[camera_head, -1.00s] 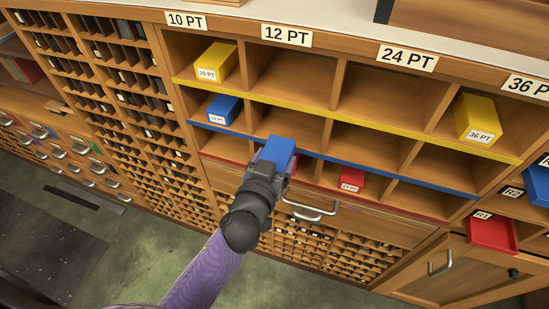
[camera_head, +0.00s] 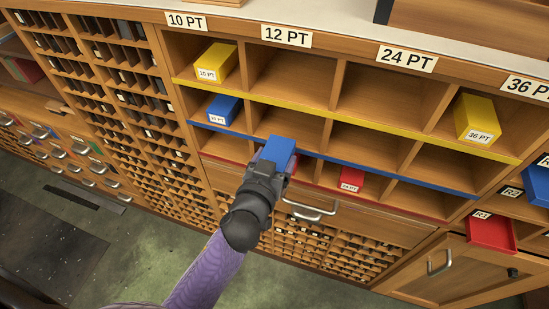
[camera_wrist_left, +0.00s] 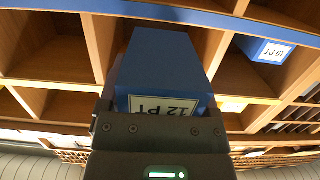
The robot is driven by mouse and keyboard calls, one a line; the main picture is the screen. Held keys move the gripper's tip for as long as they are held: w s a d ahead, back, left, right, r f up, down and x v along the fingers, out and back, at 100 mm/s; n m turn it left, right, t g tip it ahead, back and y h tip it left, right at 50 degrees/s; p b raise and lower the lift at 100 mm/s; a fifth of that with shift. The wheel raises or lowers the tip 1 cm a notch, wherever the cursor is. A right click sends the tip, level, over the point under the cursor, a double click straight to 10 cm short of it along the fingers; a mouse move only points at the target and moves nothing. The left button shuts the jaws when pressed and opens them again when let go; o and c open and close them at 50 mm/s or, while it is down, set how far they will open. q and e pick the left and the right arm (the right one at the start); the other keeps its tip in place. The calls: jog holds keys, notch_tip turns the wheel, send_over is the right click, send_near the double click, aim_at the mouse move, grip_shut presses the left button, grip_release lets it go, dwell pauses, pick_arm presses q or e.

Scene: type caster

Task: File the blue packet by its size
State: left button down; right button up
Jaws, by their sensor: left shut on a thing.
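My left gripper (camera_head: 270,170) is shut on a blue packet (camera_head: 280,151). In the left wrist view this packet (camera_wrist_left: 160,65) shows an upside-down 12 PT label. It is at the front of the blue-edged middle row, in the column under the 12 PT sign (camera_head: 287,36). Its far end overlaps the blue shelf edge (camera_head: 340,160); I cannot tell how far in it reaches. Another blue packet (camera_head: 223,109) sits in the compartment to its left and reads 10 PT in the left wrist view (camera_wrist_left: 264,50). My right gripper is not in view.
A yellow 10 PT packet (camera_head: 217,63) and a yellow 36 PT packet (camera_head: 477,120) stand in the top row. A red 24 PT packet (camera_head: 351,180) is in the bottom row. A drawer handle (camera_head: 308,208) juts out below my gripper. A red bin (camera_head: 492,233) is at right.

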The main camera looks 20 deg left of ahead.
aim_at(290, 131)
pick_arm(q)
jog(key=shift+w+d+b, duration=0.15)
jog(key=shift+w+b, duration=0.3)
jog(key=shift+w, duration=2.35)
jog(key=shift+w+b, duration=1.05)
jog(key=shift+w, duration=1.6)
grip_release()
jog(key=s+p, duration=0.1)
jog(key=s, duration=0.2)
jog(key=s+r+p, duration=0.1)
jog(key=s, duration=0.2)
jog(key=s+p, duration=0.1)
jog(key=s, duration=0.2)
jog(key=shift+s+r, duration=0.1)
jog(key=shift+r, duration=0.2)
jog(key=shift+s, duration=0.25)
